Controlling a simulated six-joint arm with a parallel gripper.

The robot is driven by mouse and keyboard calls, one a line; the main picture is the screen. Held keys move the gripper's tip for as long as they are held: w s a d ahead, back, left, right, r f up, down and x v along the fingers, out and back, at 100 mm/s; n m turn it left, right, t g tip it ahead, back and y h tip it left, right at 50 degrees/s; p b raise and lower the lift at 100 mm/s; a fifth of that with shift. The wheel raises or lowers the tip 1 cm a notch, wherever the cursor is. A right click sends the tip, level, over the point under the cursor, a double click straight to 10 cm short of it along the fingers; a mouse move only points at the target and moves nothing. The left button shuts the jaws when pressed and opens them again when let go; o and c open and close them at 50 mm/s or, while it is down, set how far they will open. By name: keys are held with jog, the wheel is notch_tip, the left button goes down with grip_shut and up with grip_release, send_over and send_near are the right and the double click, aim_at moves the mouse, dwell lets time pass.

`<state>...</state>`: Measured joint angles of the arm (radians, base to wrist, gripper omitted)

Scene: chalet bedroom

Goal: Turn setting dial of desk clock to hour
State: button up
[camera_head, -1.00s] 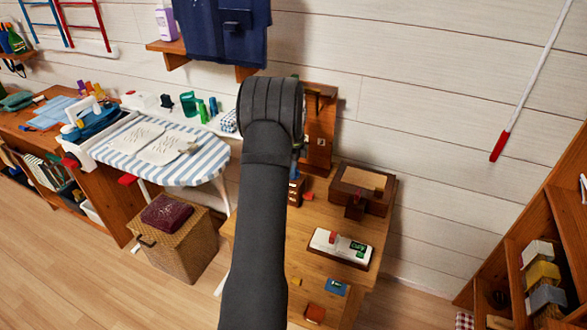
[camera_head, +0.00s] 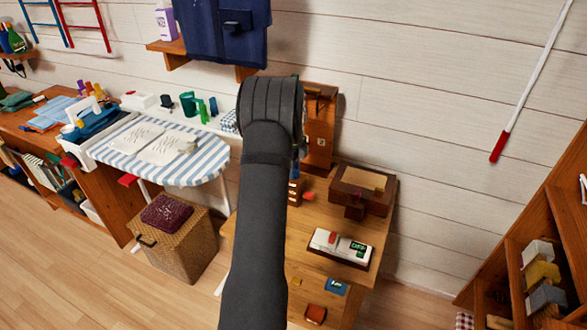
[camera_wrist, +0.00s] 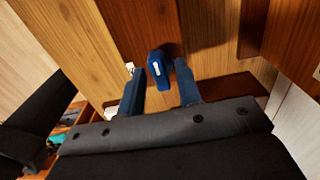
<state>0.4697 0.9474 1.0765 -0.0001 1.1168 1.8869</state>
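A blue dial (camera_wrist: 158,68) with a white mark sits on a brown wooden face in the wrist view. My gripper (camera_wrist: 158,80) has two blue fingers, spread apart, with the dial close to and between their tips. The right fingertip is very near the dial and the left one has a visible gap; contact cannot be told. In the head view my arm covers the gripper and the dial. A tall wooden body (camera_head: 321,125), probably the desk clock, stands against the wall, partly hidden behind my arm.
The wooden desk (camera_head: 375,225) carries a brown box (camera_head: 380,200) and a white device with a green display (camera_head: 325,246) right of my arm. A striped ironing board (camera_head: 195,170) is on the left. A shelf unit (camera_head: 560,225) stands at the right.

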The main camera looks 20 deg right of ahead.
dwell(0.3)
notch_tip(320, 180, up, 17)
jog(key=shift+r, duration=0.2)
dwell(0.4)
notch_tip(320, 180, down, 18)
jog(key=shift+r, duration=0.25)
dwell(0.4)
jog(key=shift+f, duration=0.15)
jog(key=n, duration=0.5)
jog(key=shift+n, duration=0.4)
jog(key=n, duration=0.5)
dwell(1.9)
